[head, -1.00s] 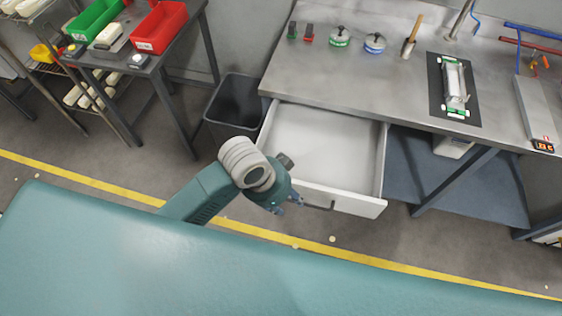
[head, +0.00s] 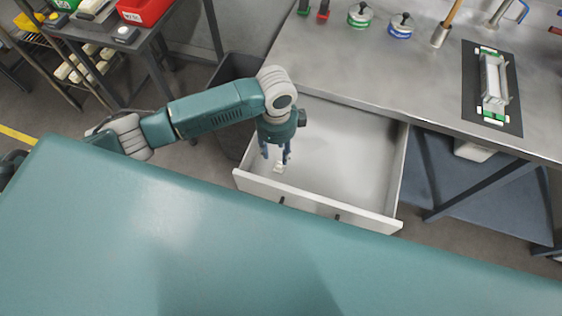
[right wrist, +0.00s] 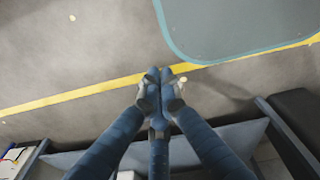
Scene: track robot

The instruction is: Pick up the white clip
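A small white piece (head: 279,168), which looks like the white clip, shows inside the open drawer near its front left corner. My left gripper (head: 276,155) points down over that corner, its fingers spread apart on either side of and just above the white piece. It looks open and empty; whether a finger touches the piece I cannot tell. My right gripper (right wrist: 160,76) shows only in the right wrist view, above the floor, its fingertips together with nothing seen between them.
The white drawer (head: 340,150) is pulled out under the metal workbench (head: 400,85) and its front panel stands close to my teal body. A dark bin (head: 232,70) stands left of the drawer. A fixture on a black mat (head: 493,85) lies on the bench.

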